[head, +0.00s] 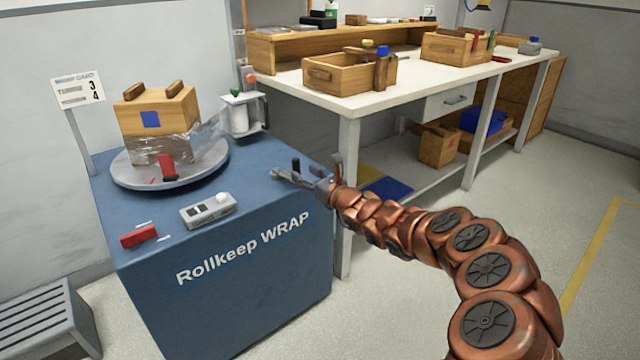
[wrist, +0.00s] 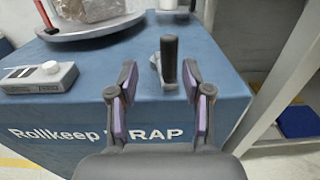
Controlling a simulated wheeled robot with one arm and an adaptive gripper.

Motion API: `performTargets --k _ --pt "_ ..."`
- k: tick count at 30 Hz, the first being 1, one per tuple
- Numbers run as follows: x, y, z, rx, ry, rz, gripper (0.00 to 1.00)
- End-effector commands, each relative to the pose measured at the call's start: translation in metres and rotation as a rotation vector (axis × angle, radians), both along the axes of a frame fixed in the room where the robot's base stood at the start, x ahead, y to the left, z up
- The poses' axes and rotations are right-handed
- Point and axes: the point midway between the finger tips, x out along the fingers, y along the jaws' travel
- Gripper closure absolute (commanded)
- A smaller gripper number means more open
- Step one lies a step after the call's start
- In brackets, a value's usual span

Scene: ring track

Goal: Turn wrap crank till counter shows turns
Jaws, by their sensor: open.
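The blue wrap machine (head: 250,285), lettered "Rollkeep WRAP", carries a round grey turntable (head: 200,174) with a film-wrapped wooden crate (head: 158,112) on it. The crank's upright black handle (wrist: 169,60) stands near the machine's edge in the wrist view. My gripper (wrist: 158,72) is open, and the handle appears between its fingertips in the picture, nearer the right finger; I cannot tell whether they touch. In the head view my gripper (head: 300,174) is over the machine's right corner. A grey box with a white knob (head: 208,210) lies in front of the turntable; no number is readable on it.
A film roll (head: 238,112) stands behind the turntable. A red-handled tool (head: 140,236) lies at the machine's front left. A white workbench (head: 400,95) with wooden boxes stands behind right. A grey step (head: 45,315) sits at left.

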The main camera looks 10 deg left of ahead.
Motion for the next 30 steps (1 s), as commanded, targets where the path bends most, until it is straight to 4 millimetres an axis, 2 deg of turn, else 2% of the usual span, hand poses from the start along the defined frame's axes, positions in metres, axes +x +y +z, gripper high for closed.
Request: performTargets --k 15,30 --pt "-0.029 -0.035 0.0 0.002 0.004 -0.001 0.51" --pt "-0.036 -0.042 0.001 -0.001 -0.001 -0.001 0.51"
